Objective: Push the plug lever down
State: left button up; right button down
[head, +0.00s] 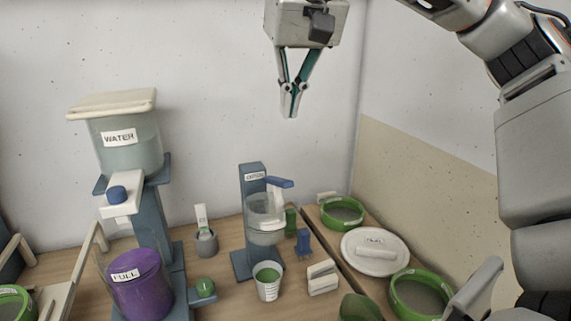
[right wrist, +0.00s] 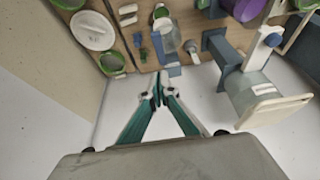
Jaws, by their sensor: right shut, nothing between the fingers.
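A blue lever (head: 279,182) sticks out to the right from the top of a small dark blue stand (head: 251,190) with a white label. A clear vessel (head: 264,230) is held on that stand below the lever. A white cup with green contents (head: 267,281) stands in front of it. I cannot tell whether this lever is fully raised. My right gripper (head: 290,113) is shut and empty, pointing down in the air well above the stand, apart from everything. Its shut fingertips (right wrist: 158,80) also show in the right wrist view. My left gripper is not in view.
A water tank (head: 128,150) on a taller blue stand is at left, above a purple bucket marked FULL (head: 140,290). Green rings (head: 342,214), a white lid (head: 375,252) and small blocks crowd the table at right. The air around the gripper is free.

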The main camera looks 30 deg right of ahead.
jog(key=shift+f, duration=0.1)
jog(key=b, duration=0.3)
send_over(282, 180)
notch_tip(282, 180, down, 9)
jog(key=shift+d+f, duration=0.1)
jog(key=f, duration=0.1)
jog(key=s+f, duration=0.1)
jog(key=f, duration=0.1)
jog(key=shift+s+f+b, duration=0.25)
jog(key=shift+f+b, duration=0.05)
jog(key=shift+b, duration=0.05)
jog(key=shift+a, duration=0.2)
